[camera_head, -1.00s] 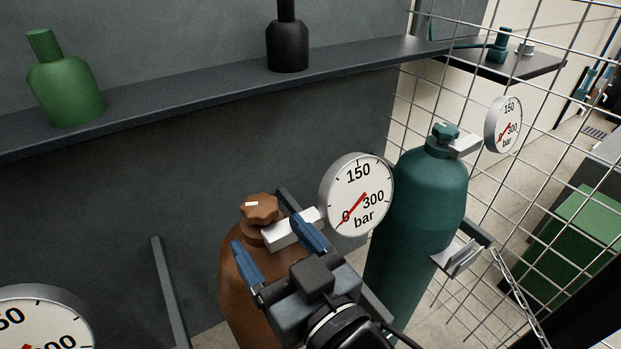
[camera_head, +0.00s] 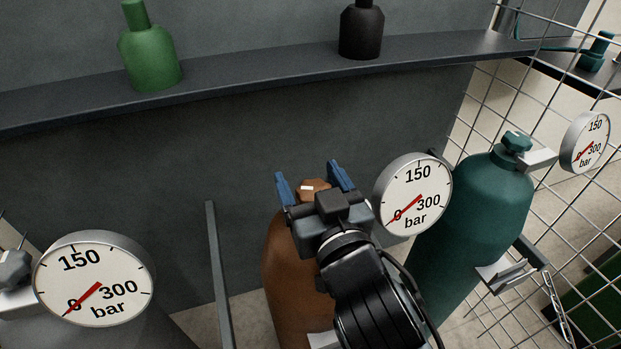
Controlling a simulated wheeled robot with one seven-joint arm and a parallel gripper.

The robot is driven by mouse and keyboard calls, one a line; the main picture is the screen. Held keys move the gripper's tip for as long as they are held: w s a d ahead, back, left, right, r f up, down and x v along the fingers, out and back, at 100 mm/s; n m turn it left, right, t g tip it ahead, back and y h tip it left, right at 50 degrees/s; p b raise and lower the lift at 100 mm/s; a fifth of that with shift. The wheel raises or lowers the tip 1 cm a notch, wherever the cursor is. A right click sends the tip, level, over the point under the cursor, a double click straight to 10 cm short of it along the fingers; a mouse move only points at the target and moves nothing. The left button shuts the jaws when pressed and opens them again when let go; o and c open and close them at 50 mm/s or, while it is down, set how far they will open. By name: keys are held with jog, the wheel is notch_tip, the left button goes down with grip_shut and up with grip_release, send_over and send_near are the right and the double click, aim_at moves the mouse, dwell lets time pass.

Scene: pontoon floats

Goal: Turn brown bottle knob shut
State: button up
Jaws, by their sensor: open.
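The brown bottle (camera_head: 283,262) stands below the shelf, partly hidden behind my arm. Its brown knob (camera_head: 314,185) shows a pale mark on top, and its lower part is hidden by my gripper. My gripper (camera_head: 307,175) is open, with one blue finger on each side of the knob in the picture. I cannot tell whether the fingers touch it. A round gauge (camera_head: 413,194) sits to the right of the knob, its red needle pointing near 0.
A teal bottle (camera_head: 462,225) with its own knob and gauge (camera_head: 585,143) stands to the right, before a wire mesh. Another gauge (camera_head: 95,280) is at the lower left. A dark shelf (camera_head: 240,85) behind carries a green bottle (camera_head: 150,55) and a black bottle (camera_head: 361,32).

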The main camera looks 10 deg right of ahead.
jog(key=c, duration=0.9)
